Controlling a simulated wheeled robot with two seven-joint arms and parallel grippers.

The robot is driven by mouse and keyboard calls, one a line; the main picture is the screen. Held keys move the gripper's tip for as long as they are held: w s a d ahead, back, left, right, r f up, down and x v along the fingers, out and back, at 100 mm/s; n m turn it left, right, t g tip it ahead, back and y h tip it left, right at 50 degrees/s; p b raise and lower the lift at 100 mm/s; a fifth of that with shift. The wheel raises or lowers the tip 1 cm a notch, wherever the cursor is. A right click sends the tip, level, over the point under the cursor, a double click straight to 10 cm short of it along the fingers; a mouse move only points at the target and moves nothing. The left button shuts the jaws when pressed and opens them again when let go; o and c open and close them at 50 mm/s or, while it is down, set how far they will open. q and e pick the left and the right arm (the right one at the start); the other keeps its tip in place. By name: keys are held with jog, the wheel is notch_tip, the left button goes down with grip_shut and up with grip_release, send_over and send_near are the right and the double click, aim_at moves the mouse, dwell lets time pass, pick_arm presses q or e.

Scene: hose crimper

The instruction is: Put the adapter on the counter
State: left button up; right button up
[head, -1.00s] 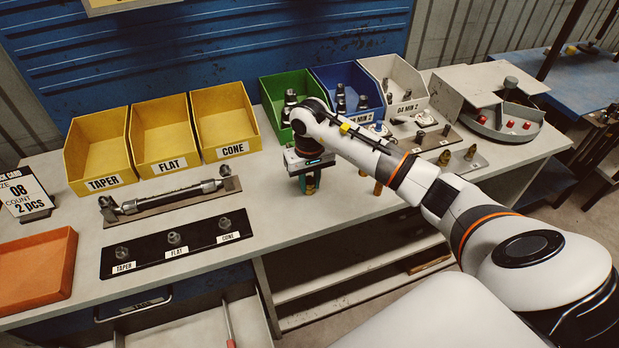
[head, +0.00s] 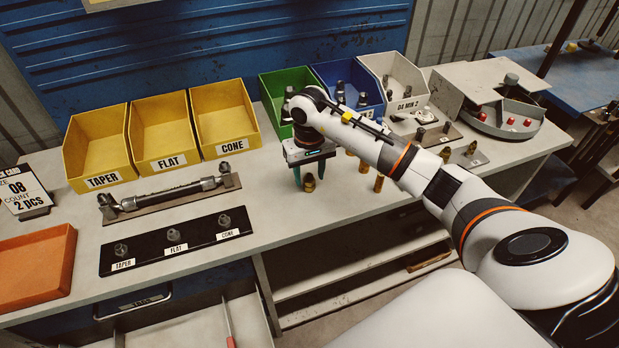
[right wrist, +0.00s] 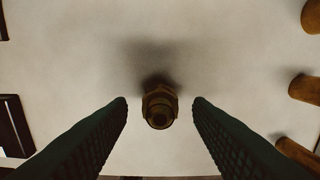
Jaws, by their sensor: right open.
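A small brass adapter (head: 309,184) stands upright on the grey counter (head: 270,210). In the right wrist view the adapter (right wrist: 160,107) is seen from above, between and just beyond the fingertips, with clear gaps on both sides. My right gripper (head: 309,180) is open over it, with one green finger to each side. In the right wrist view the open fingers (right wrist: 160,103) hold nothing. My left gripper does not show.
Several brown pegs (head: 379,184) stand right of the gripper. Green (head: 268,90), blue and white bins stand behind it. A black plate (head: 190,245) with labelled fittings and a hose assembly (head: 170,198) lie to the left. The counter's front strip near the adapter is clear.

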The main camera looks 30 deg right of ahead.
aim_at(309, 175)
notch_tip(309, 175, up, 10)
jog(key=b, duration=0.2)
dwell(0.5)
